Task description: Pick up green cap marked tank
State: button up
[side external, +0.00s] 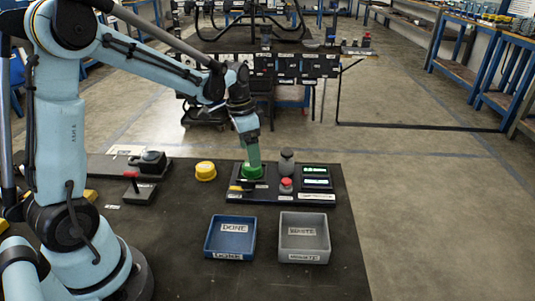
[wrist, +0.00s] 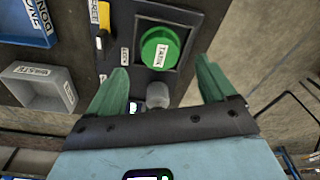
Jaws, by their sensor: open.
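The green round cap (wrist: 165,42) sits in a square recess of a dark panel, with a white label reading TANK on it in the wrist view. The cap lies ahead, between the fingertip lines. Whether the fingertips touch the cap cannot be told.
A grey bottle-like piece (side external: 287,161), a red knob (side external: 286,184) and small lit displays (side external: 315,171) stand right of the cap. The blue DONE tray (side external: 214,252) and grey WASTE tray (side external: 282,247) look empty in front.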

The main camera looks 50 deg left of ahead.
jog(key=shift+w+f, duration=0.2)
jog(key=shift+f, duration=2.1)
jog(key=shift+c, duration=0.3)
jog(key=c, duration=1.2)
jog(key=shift+r, duration=0.1)
